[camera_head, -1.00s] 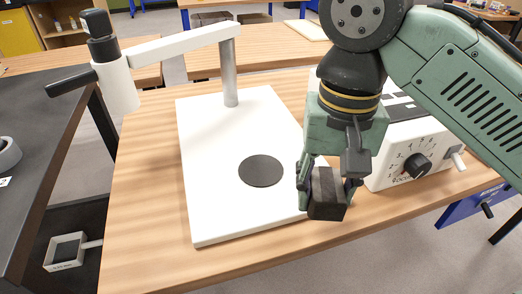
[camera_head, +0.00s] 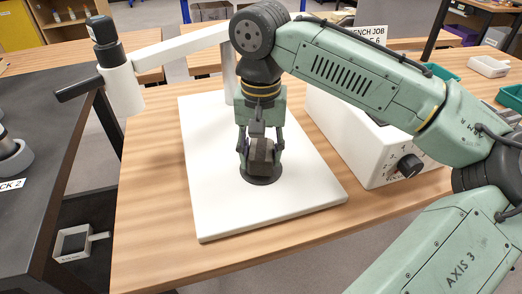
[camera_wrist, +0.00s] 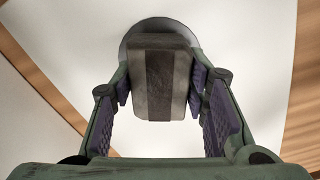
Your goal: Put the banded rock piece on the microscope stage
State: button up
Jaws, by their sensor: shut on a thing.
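The banded rock piece (camera_head: 262,157) is a grey block; the wrist view shows it (camera_wrist: 158,85) with a darker band down its middle. My gripper (camera_head: 261,154) is shut on it, with a purple-lined finger on each side. The microscope stage is a dark round disc (camera_head: 262,177) on a white base (camera_head: 215,190). The rock piece is over the disc and hides part of it. In the wrist view the disc's rim (camera_wrist: 140,32) shows behind the rock piece. I cannot tell whether the rock piece touches the disc.
The microscope's white arm (camera_head: 180,45) and black eyepiece (camera_head: 101,30) stand behind and left of my gripper. A white box with a dial (camera_head: 375,150) stands close on the right. The front of the white base is clear.

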aim_at(261, 150)
jog(key=shift+f, duration=0.4)
jog(key=shift+f, duration=0.1)
jog(key=o, duration=1.4)
notch_tip(261, 150, up, 12)
jog(key=shift+r+b, duration=0.15)
jog(key=shift+b, duration=0.45)
